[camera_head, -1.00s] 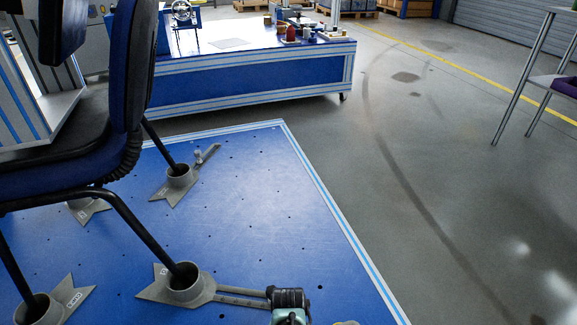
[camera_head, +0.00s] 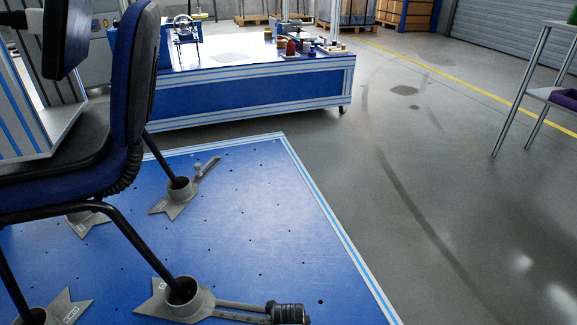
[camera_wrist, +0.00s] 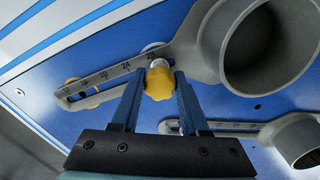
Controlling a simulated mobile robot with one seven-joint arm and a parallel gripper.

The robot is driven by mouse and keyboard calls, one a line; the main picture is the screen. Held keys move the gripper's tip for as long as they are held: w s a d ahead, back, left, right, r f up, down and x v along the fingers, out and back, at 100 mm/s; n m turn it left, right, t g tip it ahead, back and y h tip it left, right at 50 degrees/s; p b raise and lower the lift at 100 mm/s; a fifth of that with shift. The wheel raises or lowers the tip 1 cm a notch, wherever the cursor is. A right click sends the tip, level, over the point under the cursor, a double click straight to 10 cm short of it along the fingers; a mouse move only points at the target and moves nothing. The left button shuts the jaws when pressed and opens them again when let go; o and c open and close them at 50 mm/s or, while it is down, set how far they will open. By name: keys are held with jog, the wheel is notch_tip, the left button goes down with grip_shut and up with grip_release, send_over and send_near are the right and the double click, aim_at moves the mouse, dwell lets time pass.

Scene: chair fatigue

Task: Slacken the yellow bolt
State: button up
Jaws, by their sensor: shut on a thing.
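The yellow bolt (camera_wrist: 159,84) is a lobed knob at the slotted grey arm of a clamp (camera_wrist: 110,79), seen in the wrist view. My gripper (camera_wrist: 158,88) has its two dark blue fingers on either side of the bolt and is shut on it. A pale collar shows just beyond the knob. The clamp's round cup (camera_wrist: 266,48) is to the right. The bolt and fingers are not visible there.
The blue chair (camera_head: 75,165) stands at left on a blue platform (camera_head: 255,215) with holes and more grey clamps (camera_head: 181,190). A second slotted arm (camera_wrist: 225,127) lies close to my right finger.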

jog(key=shift+n, duration=0.8)
jog(key=o, duration=0.7)
